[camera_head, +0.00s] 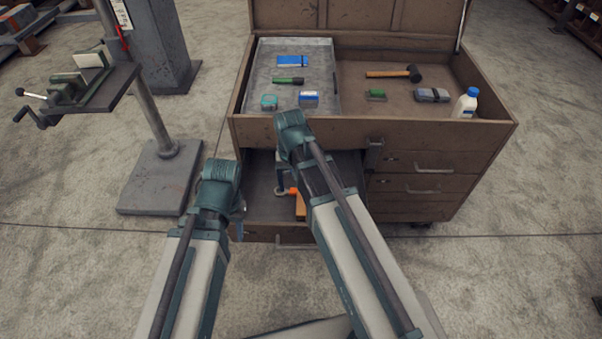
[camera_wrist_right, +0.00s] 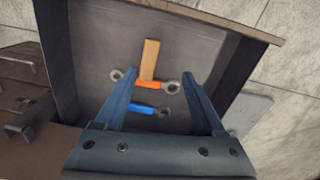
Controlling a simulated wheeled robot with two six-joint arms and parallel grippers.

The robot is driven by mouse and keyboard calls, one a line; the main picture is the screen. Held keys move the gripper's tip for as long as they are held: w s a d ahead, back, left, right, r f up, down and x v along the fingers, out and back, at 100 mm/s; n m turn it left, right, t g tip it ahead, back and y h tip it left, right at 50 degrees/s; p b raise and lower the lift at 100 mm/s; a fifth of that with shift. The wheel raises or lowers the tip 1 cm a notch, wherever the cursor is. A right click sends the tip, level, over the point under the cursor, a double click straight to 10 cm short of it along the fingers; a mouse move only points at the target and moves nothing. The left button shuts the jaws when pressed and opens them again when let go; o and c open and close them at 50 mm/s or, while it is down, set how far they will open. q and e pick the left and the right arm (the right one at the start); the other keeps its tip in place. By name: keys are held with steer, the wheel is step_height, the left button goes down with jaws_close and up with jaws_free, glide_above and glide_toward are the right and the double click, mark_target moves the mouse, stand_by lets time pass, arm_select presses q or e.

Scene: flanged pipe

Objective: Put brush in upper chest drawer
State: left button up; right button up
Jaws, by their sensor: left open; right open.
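No object is plainly a brush. A tan wooden piece (camera_wrist_right: 151,60), possibly the brush or its handle, lies in an open drawer; it also shows in the head view (camera_head: 300,207). The drawer (camera_wrist_right: 95,40) is pulled out low in the chest's left half. My right gripper (camera_wrist_right: 160,82) is open and empty above it, pointing down, with an orange-handled wrench (camera_wrist_right: 150,85) and a blue-handled wrench (camera_wrist_right: 143,108) seen between its fingers. My left gripper (camera_head: 238,226) is by the drawer's left front edge, mostly hidden behind its wrist, open.
The chest's open top tray (camera_head: 335,115) holds a mallet (camera_head: 397,73), flashlight (camera_head: 288,81), tape measure (camera_head: 269,102), white bottle (camera_head: 466,103) and small items. Closed drawers with handles (camera_head: 432,168) are at right.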

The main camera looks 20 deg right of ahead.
steer(key=s+a+n+h, duration=0.1)
steer(key=s+a+n, duration=0.4)
steer(key=s, duration=0.6)
steer(key=shift+s+a, duration=0.25)
steer(key=shift+a, duration=0.95)
steer(key=shift+r, duration=0.1)
step_height(320, 180, up, 17)
steer(key=p, duration=1.7)
steer(key=shift+c, duration=0.2)
